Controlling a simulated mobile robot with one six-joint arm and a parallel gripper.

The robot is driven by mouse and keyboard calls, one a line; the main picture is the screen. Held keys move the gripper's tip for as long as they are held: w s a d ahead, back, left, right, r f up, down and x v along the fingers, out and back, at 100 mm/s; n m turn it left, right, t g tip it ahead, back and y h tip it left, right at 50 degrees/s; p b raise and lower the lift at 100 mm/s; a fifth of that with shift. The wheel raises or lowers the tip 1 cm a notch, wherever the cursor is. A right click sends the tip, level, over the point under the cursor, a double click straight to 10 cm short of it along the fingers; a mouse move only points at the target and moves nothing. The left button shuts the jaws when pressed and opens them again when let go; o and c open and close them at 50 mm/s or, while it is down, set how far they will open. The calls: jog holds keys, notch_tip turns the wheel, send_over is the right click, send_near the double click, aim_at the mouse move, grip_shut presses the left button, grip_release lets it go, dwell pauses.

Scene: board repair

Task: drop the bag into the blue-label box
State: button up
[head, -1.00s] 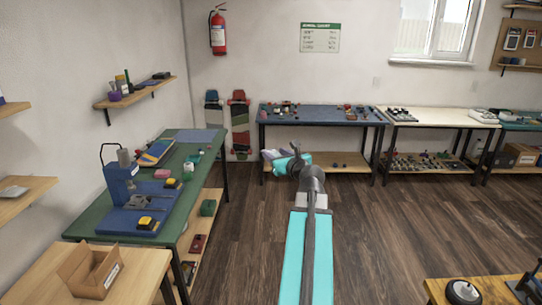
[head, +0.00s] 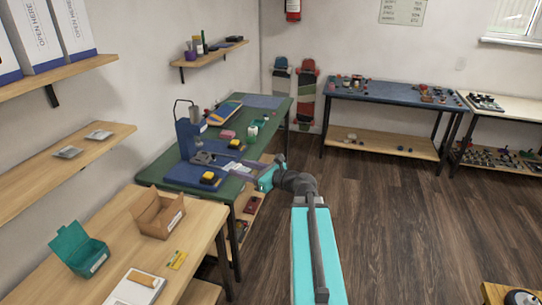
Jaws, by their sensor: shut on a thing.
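My gripper (head: 258,176) is teal and points left, beside the green workbench. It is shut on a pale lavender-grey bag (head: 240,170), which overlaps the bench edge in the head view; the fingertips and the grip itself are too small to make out. An open cardboard box (head: 158,212) with a white label on its front stands on the near wooden table. An open teal box (head: 78,250), also with a pale label, stands nearer to me on the same table. I cannot tell a blue colour on either label.
The green bench (head: 270,125) carries a blue press (head: 187,138) and several small parts. Shelves with silver packets (head: 68,152) and tall white boxes (head: 75,27) are at left.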

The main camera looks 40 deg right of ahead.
jog(key=s+a+f+n+g+y, duration=0.1)
jog(key=a+f+n+g+y, duration=0.1)
jog(key=a, duration=1.1)
jog(key=s+a+f+n+g+y, duration=0.1)
jog(key=a+f+n+g+y, duration=0.2)
jog(key=a, duration=1.1)
jog(key=n+g+y, duration=0.1)
jog(key=n+y, duration=0.1)
jog(key=y, duration=0.1)
jog(key=shift+f, duration=0.3)
